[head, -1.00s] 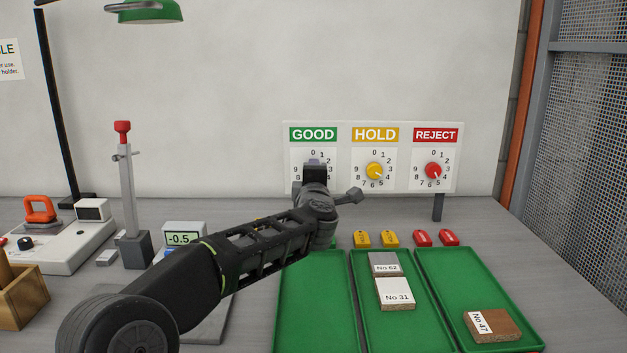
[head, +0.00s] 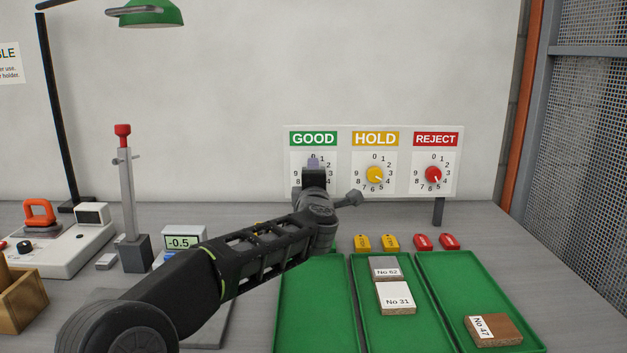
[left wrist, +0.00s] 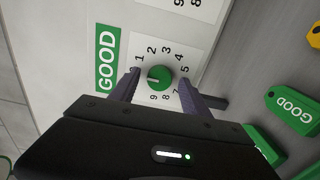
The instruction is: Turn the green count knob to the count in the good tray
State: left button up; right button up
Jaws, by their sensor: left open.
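The green count knob (left wrist: 159,78) shows in the left wrist view on the white dial under the GOOD label (left wrist: 107,60). Its white mark points left, toward where the 0 lies, behind a finger. My left gripper (left wrist: 161,84) is open, one finger on each side of the knob, with gaps visible. In the head view my left gripper (head: 313,163) covers the knob and much of the GOOD dial. The good tray (head: 318,300) is the leftmost green tray; its visible part is bare, and my arm hides some of its left side. My right gripper is not in view.
The yellow HOLD knob (head: 375,175) and red REJECT knob (head: 433,175) sit to the right on the same panel. The middle tray (head: 420,330) holds boards No 62 and No 31; the right tray (head: 450,280) holds board No 47. Yellow and red tags lie behind the trays.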

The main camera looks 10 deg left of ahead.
pick_arm(q)
jog(key=v, duration=0.7)
jog(key=shift+s+b, duration=0.35)
jog(key=shift+b, duration=0.1)
jog(key=shift+d, duration=0.15)
